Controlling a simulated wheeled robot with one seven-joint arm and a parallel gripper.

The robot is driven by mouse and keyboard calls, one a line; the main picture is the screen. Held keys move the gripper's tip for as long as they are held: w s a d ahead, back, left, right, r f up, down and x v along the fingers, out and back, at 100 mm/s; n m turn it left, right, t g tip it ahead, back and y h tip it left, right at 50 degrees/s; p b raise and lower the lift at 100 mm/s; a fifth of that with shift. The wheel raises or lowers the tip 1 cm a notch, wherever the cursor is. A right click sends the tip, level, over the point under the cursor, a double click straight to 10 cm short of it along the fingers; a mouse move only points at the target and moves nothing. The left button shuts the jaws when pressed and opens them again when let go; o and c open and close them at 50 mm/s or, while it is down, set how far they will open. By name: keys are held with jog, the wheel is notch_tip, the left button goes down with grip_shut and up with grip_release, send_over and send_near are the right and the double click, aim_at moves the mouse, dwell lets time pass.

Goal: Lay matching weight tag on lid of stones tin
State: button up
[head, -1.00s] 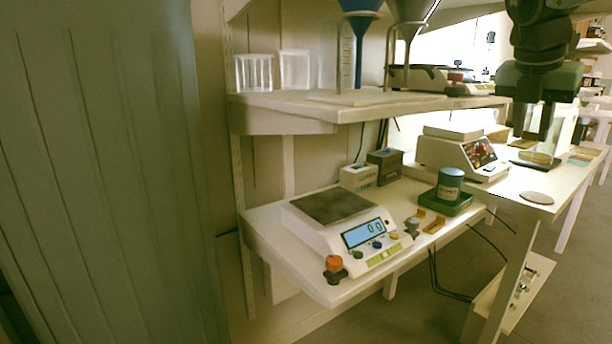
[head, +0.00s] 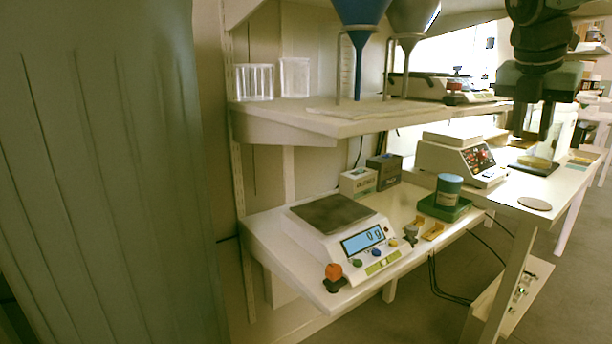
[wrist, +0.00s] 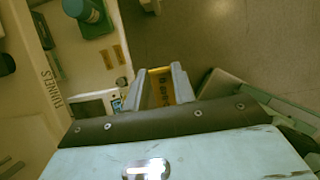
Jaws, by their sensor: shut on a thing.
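My gripper (head: 532,128) hangs at the upper right in the head view. In the wrist view its fingers (wrist: 162,88) are shut on a yellow tag (wrist: 161,86) with dark markings that I cannot read. A blue-green tin (head: 449,189) stands upright on a green tray (head: 433,209) on the lower bench. Its lid faces up, bare; its label is not readable. The tin (wrist: 84,10) also shows at the top left of the wrist view, apart from my gripper. Two other yellow tags (head: 433,231) lie on the bench in front of the tray.
A scale (head: 335,232) reading 0 stands at the bench's left, with an orange-topped knob (head: 333,271) at its front corner. Two small boxes (head: 358,181) stand behind. A second scale (head: 460,160) stands farther right. A shelf with funnels (head: 360,15) overhangs the bench.

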notch_tip(320, 180, up, 25)
jog(key=p, duration=2.4)
notch_tip(320, 180, down, 44)
jog(key=b, duration=4.4)
jog(key=shift+f, duration=0.25)
jog(key=shift+d+f, duration=0.1)
